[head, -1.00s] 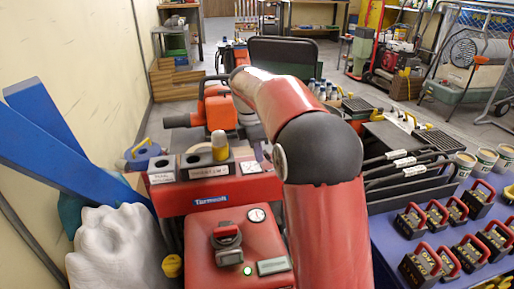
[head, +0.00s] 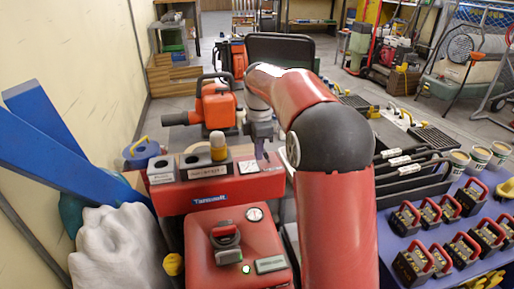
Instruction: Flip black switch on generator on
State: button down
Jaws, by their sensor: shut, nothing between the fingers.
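A red machine labelled "Termek" or similar (head: 205,199) stands in front of me and may be the generator. Its lower front box (head: 205,275) carries a dark rotary handle with a red top (head: 225,236), a round white gauge (head: 254,214), a lit green lamp (head: 246,269) and a grey rectangular panel (head: 270,264). I cannot make out which part is the black switch. My gripper (head: 262,156) is shut and empty, pointing down over the right end of the machine's red top. It is behind the gauge and apart from the handle. My arm hides the area to the right.
Small labelled blocks (head: 207,170), one with a yellow-capped cylinder (head: 218,146), sit on the red top. An orange machine (head: 216,105) stands behind. Blue beams (head: 45,115) and a white lumpy sack (head: 115,245) crowd the left. Right, a blue table (head: 445,215) holds several red-handled black items.

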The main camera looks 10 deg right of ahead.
aim_at(265, 152)
jog(key=shift+d+r+y+p, duration=0.35)
jog(key=shift+d+y+p, duration=0.1)
jog(key=shift+y+p, duration=0.15)
jog(key=shift+d+r+p, duration=0.1)
jog(key=shift+d+p, duration=0.5)
jog(key=shift+p, duration=0.1)
jog(key=shift+r+p, duration=0.85)
notch_tip(265, 152, up, 8)
jog(key=shift+d+f, duration=0.2)
jog(key=shift+d, duration=0.25)
